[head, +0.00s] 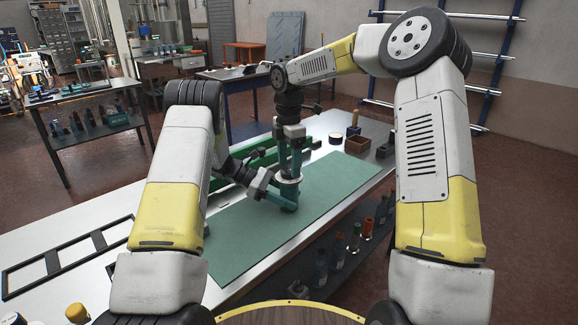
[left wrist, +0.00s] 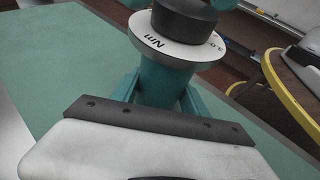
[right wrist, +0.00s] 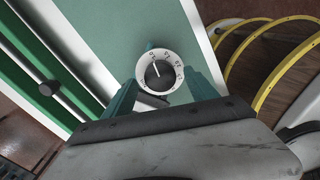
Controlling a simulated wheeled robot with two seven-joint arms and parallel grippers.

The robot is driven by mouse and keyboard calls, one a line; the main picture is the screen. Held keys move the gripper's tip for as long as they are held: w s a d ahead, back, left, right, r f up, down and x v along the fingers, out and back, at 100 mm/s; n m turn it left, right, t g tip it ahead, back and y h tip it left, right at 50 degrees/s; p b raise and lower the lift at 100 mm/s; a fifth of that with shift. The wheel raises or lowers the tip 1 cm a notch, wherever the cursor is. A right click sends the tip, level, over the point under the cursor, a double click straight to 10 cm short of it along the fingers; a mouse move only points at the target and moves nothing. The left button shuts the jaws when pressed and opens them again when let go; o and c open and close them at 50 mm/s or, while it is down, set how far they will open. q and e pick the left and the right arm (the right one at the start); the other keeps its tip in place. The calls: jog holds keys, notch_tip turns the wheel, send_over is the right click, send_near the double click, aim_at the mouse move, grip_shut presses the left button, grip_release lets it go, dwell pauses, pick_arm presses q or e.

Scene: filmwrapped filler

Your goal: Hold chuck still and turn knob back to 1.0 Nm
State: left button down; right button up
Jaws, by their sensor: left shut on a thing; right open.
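The teal chuck (left wrist: 165,82) stands upright over the green mat, with a white dial ring (left wrist: 172,46) marked "Nm" and a black knob (left wrist: 185,18) on top. My left gripper (head: 287,200) is shut around the chuck's body from the side, below the dial; its teal fingers flank it in the left wrist view. My right gripper (head: 290,150) points down from above, open. In the right wrist view its fingers lie either side of the knob (right wrist: 159,73), whose pointer line shows; the dial numbers are too small to read surely. I cannot tell whether the fingers touch it.
The green mat (head: 236,240) lies mostly bare on the workbench. A black frame (head: 60,262) lies at the left. Bottles (head: 338,250) stand below the front edge.

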aim_at(289, 170)
notch_tip(289, 170, up, 11)
dwell(0.3)
pick_arm(q)
jog(key=c, duration=0.5)
grip_release()
jog(key=shift+a, duration=0.1)
